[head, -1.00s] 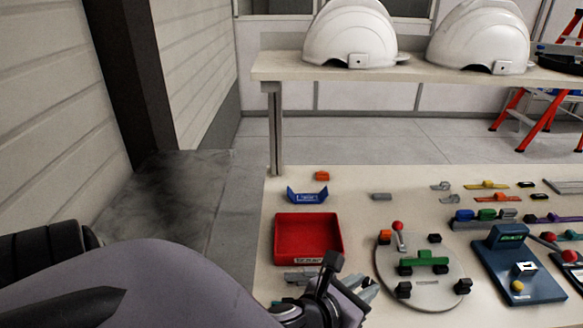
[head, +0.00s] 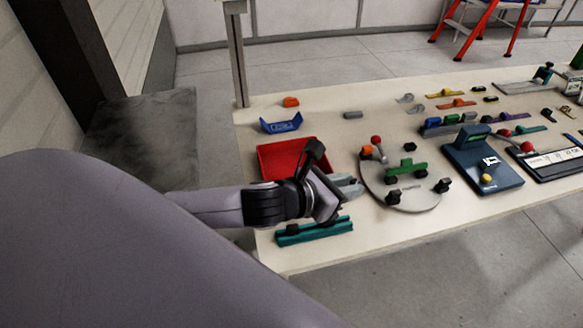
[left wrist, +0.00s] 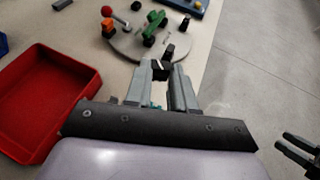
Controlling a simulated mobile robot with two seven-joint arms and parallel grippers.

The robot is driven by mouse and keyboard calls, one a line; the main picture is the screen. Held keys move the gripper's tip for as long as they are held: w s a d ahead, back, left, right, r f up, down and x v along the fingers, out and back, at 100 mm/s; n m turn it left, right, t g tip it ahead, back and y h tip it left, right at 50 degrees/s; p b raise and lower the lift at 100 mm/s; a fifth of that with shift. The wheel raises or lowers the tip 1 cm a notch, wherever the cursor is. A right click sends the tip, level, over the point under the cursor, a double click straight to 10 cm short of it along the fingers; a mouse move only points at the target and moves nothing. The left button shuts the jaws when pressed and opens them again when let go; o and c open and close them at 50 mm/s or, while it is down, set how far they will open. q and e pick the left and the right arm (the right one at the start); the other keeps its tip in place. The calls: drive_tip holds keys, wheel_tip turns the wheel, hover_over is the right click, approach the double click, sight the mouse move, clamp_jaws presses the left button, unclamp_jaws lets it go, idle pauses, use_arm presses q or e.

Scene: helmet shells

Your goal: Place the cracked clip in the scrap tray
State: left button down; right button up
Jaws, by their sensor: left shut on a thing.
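My left gripper (head: 352,187) is above the table, just right of the red tray and by the near-left side of the round plate. In the left wrist view its grey fingers (left wrist: 162,70) are shut on a small dark piece, mostly hidden between the tips. I cannot tell any crack on it. The red tray (head: 268,165), taken as the scrap tray, is partly hidden by my left wrist; its visible floor is empty in the left wrist view (left wrist: 45,95). Dark prongs (left wrist: 300,150) show at that view's right edge; I cannot tell whether they are my right gripper.
The round grey plate (head: 412,200) carries a green part, black blocks and a red-knobbed lever. A teal rail (head: 318,233) lies at the near edge under my wrist. A blue holder (head: 281,125) stands behind the tray; a blue fixture (head: 480,165) is farther right.

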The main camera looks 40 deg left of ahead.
use_arm(q)
drive_tip(key=w+a+r, duration=0.6)
drive_tip(key=a, duration=0.3)
drive_tip(key=w+a+r, duration=0.5)
drive_tip(key=w+a, duration=0.1)
drive_tip(key=a, duration=0.2)
drive_tip(key=shift+n+y, duration=0.4)
drive_tip(key=f+b, duration=0.1)
drive_tip(key=f, duration=0.6)
drive_tip(key=f+b, duration=0.1)
drive_tip(key=f, duration=0.7)
drive_tip(key=shift+s+a, duration=0.1)
drive_tip(key=shift+s, duration=0.1)
drive_tip(key=shift+f, duration=2.45)
drive_tip(key=shift+f+b, duration=0.2)
drive_tip(key=shift+b, duration=0.2)
drive_tip(key=c, duration=1)
unclamp_jaws()
drive_tip(key=shift+r, duration=0.1)
drive_tip(key=shift+o, duration=0.2)
